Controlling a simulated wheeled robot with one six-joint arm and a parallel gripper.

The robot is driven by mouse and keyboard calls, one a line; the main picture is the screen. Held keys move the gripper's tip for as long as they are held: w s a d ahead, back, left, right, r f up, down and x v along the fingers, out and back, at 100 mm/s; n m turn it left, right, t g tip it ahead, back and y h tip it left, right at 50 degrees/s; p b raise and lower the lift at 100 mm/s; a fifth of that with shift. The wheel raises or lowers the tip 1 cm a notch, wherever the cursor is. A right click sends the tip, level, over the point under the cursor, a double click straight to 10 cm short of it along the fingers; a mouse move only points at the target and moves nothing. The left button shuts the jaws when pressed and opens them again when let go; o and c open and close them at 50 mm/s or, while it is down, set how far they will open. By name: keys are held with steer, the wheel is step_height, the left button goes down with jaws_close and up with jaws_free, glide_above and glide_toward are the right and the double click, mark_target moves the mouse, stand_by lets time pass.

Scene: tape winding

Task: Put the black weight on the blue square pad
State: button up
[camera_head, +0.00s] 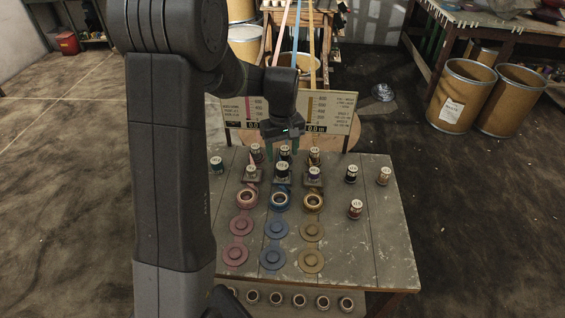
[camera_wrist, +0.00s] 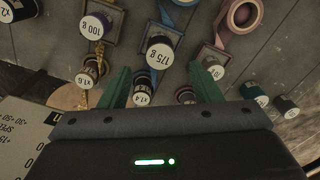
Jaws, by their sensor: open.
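The black weight (camera_wrist: 158,50), labelled 175 g, appears to stand upright on the middle square pad; it also shows in the head view (camera_head: 282,171). The blue square pad (camera_wrist: 140,40) is the middle one, at the end of the blue tape (camera_wrist: 180,15), and is partly hidden by the weight. My gripper (camera_head: 283,146) hangs over the back of the table. In the wrist view my gripper (camera_wrist: 161,76) is open, its green fingers apart and pointing toward the black weight. A dark can labelled x1.4 (camera_wrist: 143,93) shows between the fingers; I cannot tell any contact.
A purple 100 g weight (camera_wrist: 96,27) and another weight (camera_wrist: 208,68) stand on the neighbouring pads. Several cans stand close by, including one at the right (camera_head: 351,174). A sign board (camera_head: 334,105) stands behind. The table's right front (camera_head: 370,250) is clear.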

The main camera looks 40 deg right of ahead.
mark_target(283, 166)
step_height(283, 166, up, 5)
steer(key=shift+f, duration=0.1)
stand_by(0.3)
